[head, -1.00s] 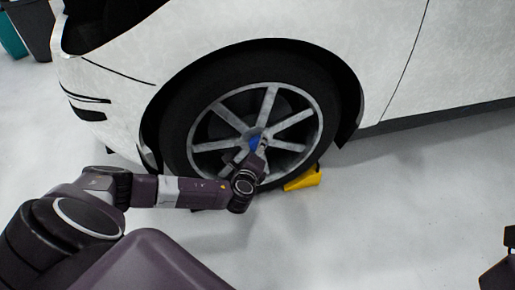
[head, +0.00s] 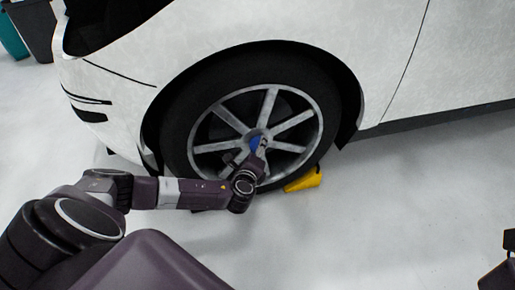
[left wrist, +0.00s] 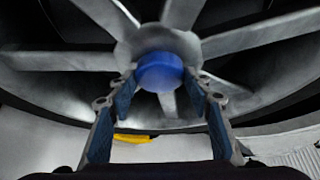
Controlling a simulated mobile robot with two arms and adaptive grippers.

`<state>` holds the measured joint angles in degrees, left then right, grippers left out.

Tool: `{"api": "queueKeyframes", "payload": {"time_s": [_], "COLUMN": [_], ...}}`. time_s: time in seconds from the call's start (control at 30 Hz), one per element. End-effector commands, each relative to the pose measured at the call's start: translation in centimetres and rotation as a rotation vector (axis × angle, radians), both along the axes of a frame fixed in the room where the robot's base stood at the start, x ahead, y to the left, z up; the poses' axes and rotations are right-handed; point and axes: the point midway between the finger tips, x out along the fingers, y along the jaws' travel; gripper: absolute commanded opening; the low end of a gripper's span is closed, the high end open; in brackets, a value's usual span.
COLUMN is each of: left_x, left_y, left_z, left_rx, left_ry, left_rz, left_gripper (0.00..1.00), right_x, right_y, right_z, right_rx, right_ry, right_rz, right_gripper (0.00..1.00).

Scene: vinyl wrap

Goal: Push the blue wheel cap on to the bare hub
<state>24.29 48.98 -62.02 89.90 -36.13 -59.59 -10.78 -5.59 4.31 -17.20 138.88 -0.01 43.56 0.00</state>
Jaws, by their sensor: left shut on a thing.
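The blue wheel cap (head: 255,144) is at the middle of the grey spoked wheel (head: 270,97). In the left wrist view the cap (left wrist: 160,70) is a round blue disc between the two fingertips of my left gripper (left wrist: 160,82), which is shut on it. The cap covers the lower part of the hub (left wrist: 150,36), whose pale upper face shows above it. I cannot tell whether the cap touches the hub. In the head view my left gripper (head: 258,150) reaches up to the wheel centre from below.
The wheel sits under the arch of a white car (head: 400,60). A yellow wedge (head: 304,180) lies on the floor against the tyre's lower right. Dark and teal bins (head: 32,30) stand at the far upper left.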

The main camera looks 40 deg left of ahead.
Motion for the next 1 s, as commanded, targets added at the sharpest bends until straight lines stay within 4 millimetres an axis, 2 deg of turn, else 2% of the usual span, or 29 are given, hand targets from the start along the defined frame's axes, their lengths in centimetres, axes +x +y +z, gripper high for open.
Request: {"api": "queueKeyframes", "payload": {"time_s": [0.33, 0.37, 0.53, 0.87, 1.0], "left_x": [0.2, 0.2, 0.2, -0.1, -1.1], "left_y": [0.4, 0.4, 0.3, 0.1, -0.4], "left_z": [0.3, 0.3, 0.2, 0.1, 0.3], "left_rx": [0.004, 0.004, 0.003, 0.001, 0.000], "left_ry": [-0.005, -0.005, -0.004, -0.002, 0.000], "left_rz": [0.007, 0.007, 0.005, 0.002, 0.001], "left_gripper": [0.26, 0.48, 0.67, 0.67, 0.67], "right_x": [0.1, 0.1, 0.1, 0.1, 0.1], "right_y": [0.0, 0.0, 0.0, 0.0, 0.0], "right_z": [-0.4, -0.4, -0.3, -0.1, -0.2], "right_rx": [0.000, -0.001, -0.002, -0.005, -0.003], "right_ry": [0.014, 0.013, 0.012, 0.007, 0.007], "right_rz": [0.000, 0.000, 0.000, 0.000, 0.000], "right_gripper": [0.66, 0.66, 0.66, 0.66, 0.66]}}
